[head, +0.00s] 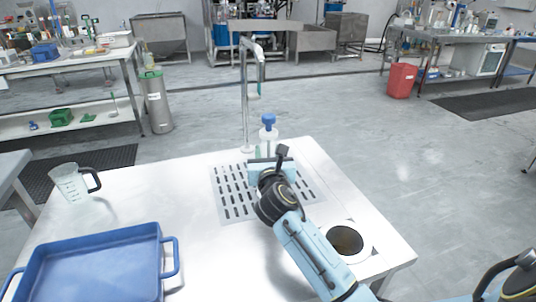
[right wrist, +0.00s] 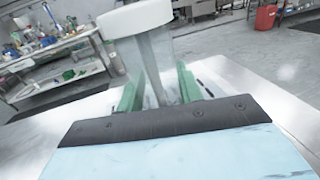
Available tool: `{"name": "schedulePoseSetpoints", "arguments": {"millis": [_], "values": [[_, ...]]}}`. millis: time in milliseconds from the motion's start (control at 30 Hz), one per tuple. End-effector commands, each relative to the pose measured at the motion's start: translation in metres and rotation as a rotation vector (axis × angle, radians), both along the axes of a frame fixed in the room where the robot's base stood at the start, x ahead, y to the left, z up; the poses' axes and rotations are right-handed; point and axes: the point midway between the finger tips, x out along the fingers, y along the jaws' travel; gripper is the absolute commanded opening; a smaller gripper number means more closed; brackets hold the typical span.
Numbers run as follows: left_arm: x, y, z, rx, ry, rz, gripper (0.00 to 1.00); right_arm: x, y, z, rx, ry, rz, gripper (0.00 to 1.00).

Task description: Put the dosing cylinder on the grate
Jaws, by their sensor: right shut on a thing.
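The dosing cylinder (head: 268,143) has a clear body and a white collar, with a blue knob on top in the head view. In the right wrist view its clear body (right wrist: 156,62) shows between two green fingers, under the white collar. My right gripper (head: 267,160) is shut on it and holds it roughly upright. The grate (head: 232,197) is a slotted metal plate in the white table. The cylinder appears over or just behind the grate's back part. Its lower end is hidden by my gripper, so I cannot tell whether it touches. My left gripper is not in view.
A thin metal tap (head: 245,95) rises just behind the grate. A clear measuring jug (head: 70,184) with a black handle stands at the left. A blue tray (head: 95,270) lies front left. A round dark opening (head: 345,240) is at the right. The table between jug and grate is clear.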

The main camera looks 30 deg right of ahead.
Motion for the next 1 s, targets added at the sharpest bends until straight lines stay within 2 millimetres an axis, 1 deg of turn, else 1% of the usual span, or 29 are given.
{"name": "schedulePoseSetpoints", "arguments": {"millis": [100, 233, 267, 400, 633, 767, 800, 867, 1000], "values": [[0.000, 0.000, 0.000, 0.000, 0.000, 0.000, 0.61, 0.000, 0.000, 0.001, -0.001, -0.002, 0.000, 0.04], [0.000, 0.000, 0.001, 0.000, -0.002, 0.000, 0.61, 0.000, 0.000, -0.003, -0.003, -0.001, 0.000, 0.04], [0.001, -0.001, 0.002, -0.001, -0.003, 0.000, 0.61, 0.000, 0.000, -0.003, -0.001, 0.000, 0.000, 0.40], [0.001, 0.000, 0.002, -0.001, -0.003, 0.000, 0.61, 0.000, 0.000, -0.003, -0.001, 0.000, 0.000, 0.58], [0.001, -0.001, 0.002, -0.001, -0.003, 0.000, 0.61, 0.000, 0.000, -0.003, 0.000, 0.000, 0.000, 0.58], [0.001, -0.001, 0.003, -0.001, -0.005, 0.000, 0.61, -0.001, 0.001, 0.001, 0.001, 0.000, 0.000, 0.58], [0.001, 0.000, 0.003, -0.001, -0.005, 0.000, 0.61, -0.005, 0.003, 0.001, 0.000, 0.001, 0.000, 0.58], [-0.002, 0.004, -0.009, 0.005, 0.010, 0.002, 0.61, -0.012, 0.006, 0.001, -0.001, 0.003, 0.000, 0.58], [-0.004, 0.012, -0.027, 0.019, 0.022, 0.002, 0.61, -0.037, 0.019, 0.001, 0.001, 0.003, 0.002, 0.58]]}}
